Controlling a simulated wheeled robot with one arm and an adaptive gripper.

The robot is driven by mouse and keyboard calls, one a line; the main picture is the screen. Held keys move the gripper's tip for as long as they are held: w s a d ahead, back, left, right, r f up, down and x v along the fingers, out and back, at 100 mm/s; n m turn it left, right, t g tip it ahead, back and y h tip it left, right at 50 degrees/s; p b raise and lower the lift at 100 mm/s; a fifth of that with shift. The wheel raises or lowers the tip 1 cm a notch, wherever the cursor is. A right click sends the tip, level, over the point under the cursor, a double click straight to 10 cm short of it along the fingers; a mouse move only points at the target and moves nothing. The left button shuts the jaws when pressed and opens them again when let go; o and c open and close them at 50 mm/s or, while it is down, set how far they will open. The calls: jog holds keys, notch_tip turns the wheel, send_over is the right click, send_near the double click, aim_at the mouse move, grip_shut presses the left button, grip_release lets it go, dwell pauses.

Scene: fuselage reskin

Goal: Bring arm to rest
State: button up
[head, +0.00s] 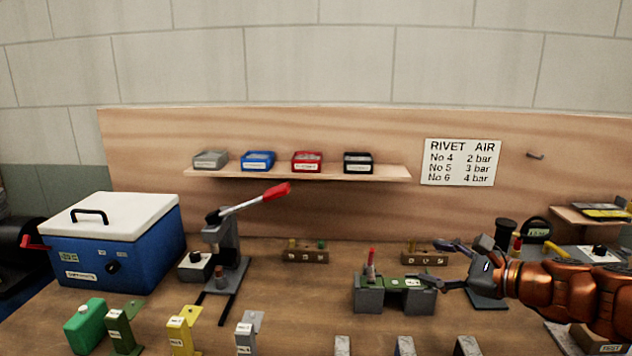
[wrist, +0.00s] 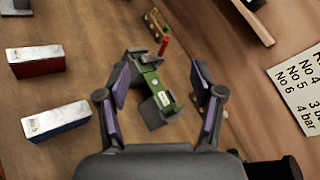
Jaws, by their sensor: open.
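My arm reaches in from the right in the head view, with my gripper (head: 440,263) above the workbench. Its two fingers are spread apart with nothing between them. In the wrist view, my gripper (wrist: 157,90) is open, with a green-topped grey fixture (wrist: 150,85) beyond the fingers on the bench. That fixture also shows in the head view (head: 368,298), with a red-tipped pin standing at its left end. The fingertips appear close to the right part of the fixture; whether they touch it cannot be told.
A blue box with a white lid (head: 115,240) and a lever press with red handle (head: 228,250) stand left. A shelf (head: 300,173) holds small bins. Green, yellow and grey blocks line the front edge. A small block with pegs (head: 425,258) stands just behind my gripper.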

jog(key=s+a+f+n+g+h+p, duration=0.1)
jog(key=s+a+f+n+g, duration=0.35)
jog(key=s+a+n, duration=0.35)
jog(key=s+a+f+n+g+h+p, duration=0.1)
jog(key=s+a+f+n+g+h, duration=0.15)
jog(key=s+a+n+g, duration=0.45)
jog(key=s+d+f+n+h, duration=0.2)
jog(key=s+d+h, duration=0.1)
jog(key=s, duration=0.6)
jog(key=s+d+f+n+g+h, duration=0.1)
jog(key=s+d+f+n+h, duration=0.1)
jog(key=s+d, duration=0.4)
jog(key=s+n+h+p, duration=0.1)
jog(key=s, duration=0.3)
jog(key=shift+f+n+h, duration=0.15)
jog(key=shift+n+h, duration=0.15)
jog(key=shift+h, duration=0.05)
jog(key=shift+s+g, duration=0.1)
jog(key=shift+g, duration=0.15)
